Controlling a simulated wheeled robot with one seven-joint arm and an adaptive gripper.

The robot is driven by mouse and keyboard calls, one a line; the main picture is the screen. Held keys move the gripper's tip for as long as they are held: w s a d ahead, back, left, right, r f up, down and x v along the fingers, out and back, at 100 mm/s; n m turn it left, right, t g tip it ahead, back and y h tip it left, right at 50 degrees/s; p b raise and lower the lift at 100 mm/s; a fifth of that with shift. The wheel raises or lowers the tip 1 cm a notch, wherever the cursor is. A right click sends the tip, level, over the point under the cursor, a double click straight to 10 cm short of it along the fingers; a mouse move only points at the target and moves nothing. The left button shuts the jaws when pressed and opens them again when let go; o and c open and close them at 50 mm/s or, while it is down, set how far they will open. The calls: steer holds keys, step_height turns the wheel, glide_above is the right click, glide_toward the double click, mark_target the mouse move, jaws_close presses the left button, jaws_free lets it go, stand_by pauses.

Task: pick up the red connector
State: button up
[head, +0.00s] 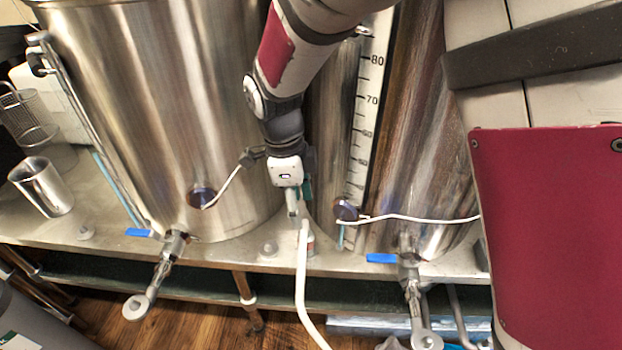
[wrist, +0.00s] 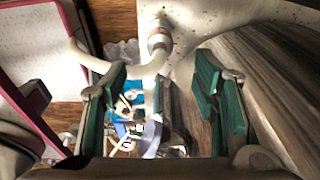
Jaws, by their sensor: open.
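A small fitting with a reddish ring, likely the red connector (wrist: 159,38), stands on the steel bench at the upper middle of the wrist view. A white hose (wrist: 150,68) runs by it. In the head view a small reddish-and-pale piece (head: 311,242) shows beside the white hose (head: 302,270), partly hidden. My gripper (head: 297,208) points down between the two steel vessels, above the bench. In the wrist view my gripper (wrist: 163,100) is open, its teal-padded fingers wide apart with nothing held. The fitting appears beyond the fingertips, apart from them.
Large steel vessels (head: 150,100) (head: 425,140) stand close on both sides. Valves with blue handles (head: 143,233) (head: 382,258) stick out over the bench's front edge. A white cable (head: 420,218) crosses the right vessel. A metal cup (head: 42,187) and mesh basket (head: 25,115) are at left.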

mark_target(306, 238)
steer(key=f+b, duration=0.1)
steer(key=f, duration=0.2)
steer(key=d+f+b, duration=0.1)
steer(key=f+b, duration=0.1)
steer(key=f, duration=0.2)
steer(key=f+b, duration=0.1)
steer(key=f, duration=0.3)
steer(key=shift+d+f+b, duration=0.1)
steer(key=shift+d+b, duration=0.15)
steer(key=shift+b, duration=0.15)
jaws_close()
